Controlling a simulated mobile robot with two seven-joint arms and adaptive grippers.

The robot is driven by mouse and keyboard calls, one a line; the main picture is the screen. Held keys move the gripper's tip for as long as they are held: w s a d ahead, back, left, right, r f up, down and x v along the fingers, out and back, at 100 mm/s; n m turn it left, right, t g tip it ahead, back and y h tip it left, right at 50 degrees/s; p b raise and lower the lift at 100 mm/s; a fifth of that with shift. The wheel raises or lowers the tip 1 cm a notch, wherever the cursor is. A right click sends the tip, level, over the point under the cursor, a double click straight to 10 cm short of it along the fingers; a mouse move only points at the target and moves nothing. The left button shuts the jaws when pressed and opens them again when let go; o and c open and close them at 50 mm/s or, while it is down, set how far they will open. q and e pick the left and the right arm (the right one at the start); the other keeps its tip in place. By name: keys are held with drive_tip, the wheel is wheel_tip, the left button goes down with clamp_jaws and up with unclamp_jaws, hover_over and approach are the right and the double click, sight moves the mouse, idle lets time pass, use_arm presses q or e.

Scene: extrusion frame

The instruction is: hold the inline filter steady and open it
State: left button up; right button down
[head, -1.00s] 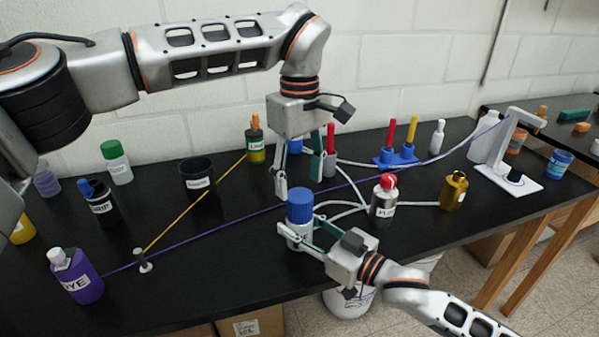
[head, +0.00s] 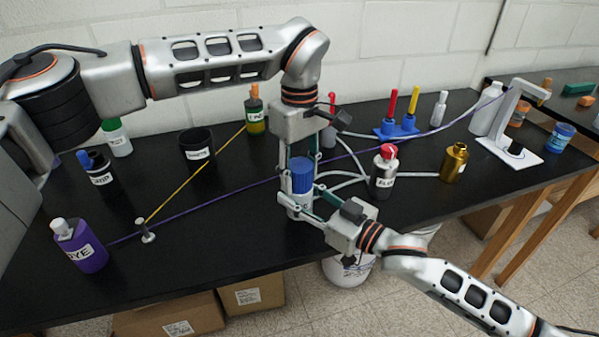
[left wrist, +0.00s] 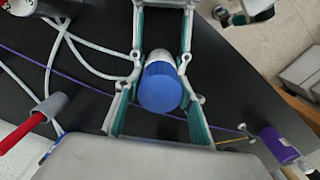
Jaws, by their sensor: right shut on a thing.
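The inline filter is an upright white body (head: 299,204) with a blue ribbed cap (head: 301,176), near the middle of the bench. My right gripper (head: 301,198) comes in from the right and is shut on the white body. My left gripper (head: 300,168) points down over the filter, its fingers on either side of the blue cap. In the left wrist view the blue cap (left wrist: 160,88) lies between the left fingers (left wrist: 158,112) with gaps beside it, so the left gripper is open. The cap hides most of the body there.
White tubes (head: 345,175) run behind the filter. A purple line (head: 215,202) crosses behind the filter from a purple bottle (head: 79,247).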

use_arm(q)
drive_tip(key=n, duration=0.3)
drive_tip(key=shift+c, duration=0.4)
drive_tip(key=n, duration=1)
drive_tip(key=shift+n, duration=0.4)
drive_tip(key=n, duration=0.3)
drive_tip(key=shift+n, duration=0.3)
drive_tip(key=n, duration=1.8)
